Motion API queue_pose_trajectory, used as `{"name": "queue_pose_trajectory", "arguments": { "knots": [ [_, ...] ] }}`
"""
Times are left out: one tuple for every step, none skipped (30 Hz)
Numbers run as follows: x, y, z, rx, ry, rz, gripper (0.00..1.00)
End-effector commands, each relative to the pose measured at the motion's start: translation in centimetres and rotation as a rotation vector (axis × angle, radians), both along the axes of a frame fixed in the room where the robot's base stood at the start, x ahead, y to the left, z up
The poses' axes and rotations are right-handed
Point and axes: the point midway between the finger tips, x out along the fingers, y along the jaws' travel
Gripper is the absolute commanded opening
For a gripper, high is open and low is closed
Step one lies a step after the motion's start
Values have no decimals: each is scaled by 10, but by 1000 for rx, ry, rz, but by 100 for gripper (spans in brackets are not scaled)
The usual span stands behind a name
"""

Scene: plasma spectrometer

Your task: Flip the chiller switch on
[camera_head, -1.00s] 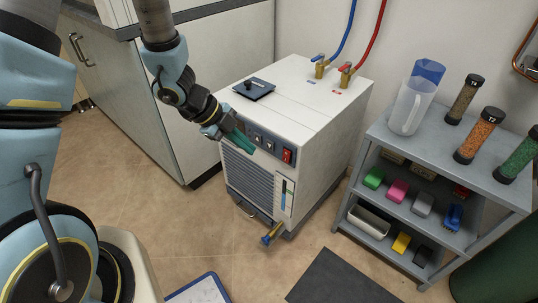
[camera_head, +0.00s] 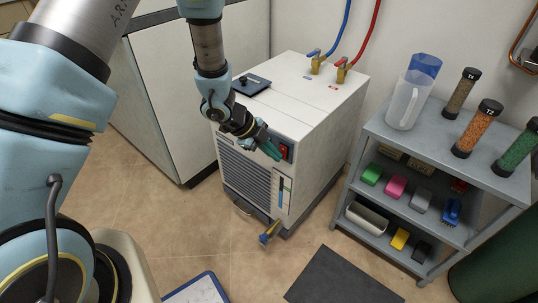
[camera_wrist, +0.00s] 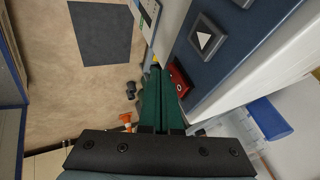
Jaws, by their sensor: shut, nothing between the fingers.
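The chiller (camera_head: 300,120) is a white box with a dark blue control strip along the top of its front. The red rocker switch (camera_head: 284,151) sits at the right end of that strip. In the wrist view the red switch (camera_wrist: 179,80) shows an "O" mark on its near part. My gripper (camera_head: 276,152) has green fingers, shut and empty, with the tips right beside the switch. In the wrist view the shut fingers (camera_wrist: 160,80) lie just left of the switch and partly cover its edge. I cannot tell whether they touch it.
A grey button with a white triangle (camera_wrist: 205,39) is beside the switch. Blue and red hoses (camera_head: 368,35) rise from brass valves on the chiller top. A grey shelf (camera_head: 440,155) with a jug and tubes stands at right. A dark mat (camera_head: 340,278) lies on the floor.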

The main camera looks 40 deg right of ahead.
Motion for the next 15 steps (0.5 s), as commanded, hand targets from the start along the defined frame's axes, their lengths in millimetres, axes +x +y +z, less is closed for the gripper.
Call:
{"name": "queue_pose_trajectory", "arguments": {
  "knots": [
    [0, 0, 0, 0, 0, 0, 0],
    [0, 0, 0, 0, 0, 0, 0],
    [0, 0, 0, 0, 0, 0, 0],
    [0, 0, 0, 0, 0, 0, 0],
    [0, 0, 0, 0, 0, 0, 0],
    [0, 0, 0, 0, 0, 0, 0],
    [0, 0, 0, 0, 0, 0, 0],
    [0, 0, 0, 0, 0, 0, 0],
    [0, -1, 0, 0, 0, 0, 0],
    [1, -2, 0, 0, 0, 0, 0],
    [1, -3, 0, 2, 0, 1, 0],
    [2, -4, -1, 1, -1, 0, 0],
    [1, -4, -2, 0, -1, 0, 0],
    [1, -4, -2, 0, -1, 0, 0],
    [1, -4, -2, 0, -1, 0, 0]
  ]
}}
